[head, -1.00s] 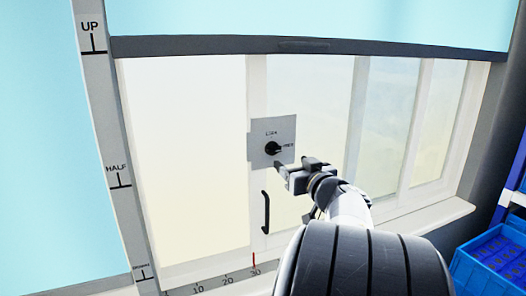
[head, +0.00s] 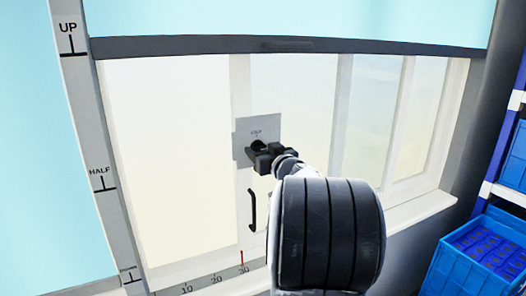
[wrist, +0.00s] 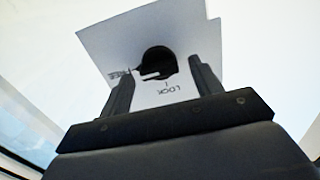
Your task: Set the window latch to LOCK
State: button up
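The window latch is a round black knob (wrist: 158,62) on a pale square plate (wrist: 110,45), which also shows in the head view (head: 245,135). In the wrist view the plate appears turned over, with FREE at the left and LOCK below the knob. The knob's white pointer mark points left, towards FREE. My gripper (wrist: 162,72) is open, with one finger on each side of the knob; I see gaps between fingers and knob. In the head view my gripper (head: 262,155) is at the plate and hides much of the knob and the FREE label.
A black window handle (head: 252,210) hangs below the plate. A blind with a dark bottom bar (head: 350,47) is above. A marked scale strip (head: 88,140) runs down the left. Blue crates (head: 478,255) stand on a rack at the right.

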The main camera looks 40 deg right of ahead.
jog(key=c, duration=0.9)
jog(key=shift+n, duration=0.5)
jog(key=n, duration=0.4)
jog(key=n+b, duration=0.1)
jog(key=n, duration=0.3)
jog(key=shift+a+f+n+b, duration=0.1)
jog(key=shift+f+n+b, duration=0.05)
jog(key=shift+n+b, duration=0.2)
jog(key=n+b, duration=0.1)
jog(key=n, duration=0.3)
jog(key=shift+b, duration=0.4)
jog(key=shift+n+b, duration=0.8)
jog(key=shift+n, duration=1.35)
